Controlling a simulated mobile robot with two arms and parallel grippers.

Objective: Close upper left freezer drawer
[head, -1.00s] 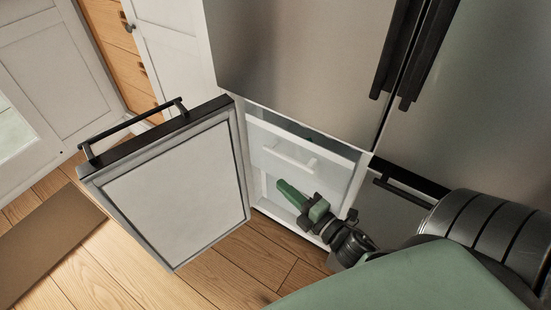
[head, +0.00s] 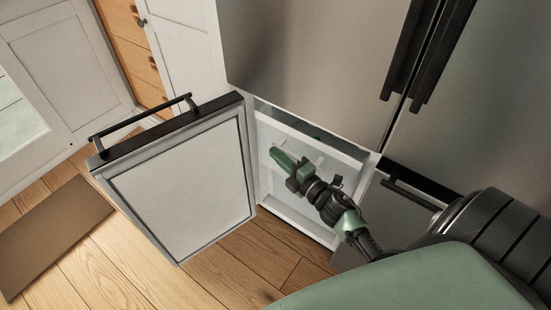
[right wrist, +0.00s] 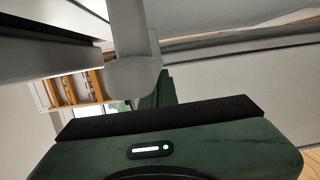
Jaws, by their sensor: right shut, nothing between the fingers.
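The upper left freezer drawer (head: 268,135) is white and sits in the lower left freezer compartment, behind the open freezer door (head: 185,190). How far it stands out is hard to tell. My right gripper (head: 281,158) is shut and empty, in front of the drawer's face at its pale handle, which it partly hides. In the right wrist view, a pale bar (right wrist: 133,50), seemingly the handle, stands close before the green finger (right wrist: 158,92). I cannot tell whether they touch. My left gripper is not in view.
The open door with its black bar handle (head: 140,119) stands out to the left of the compartment. Closed steel doors (head: 310,60) are above, and another steel front with a black handle is at right. Wood floor (head: 235,260) lies below.

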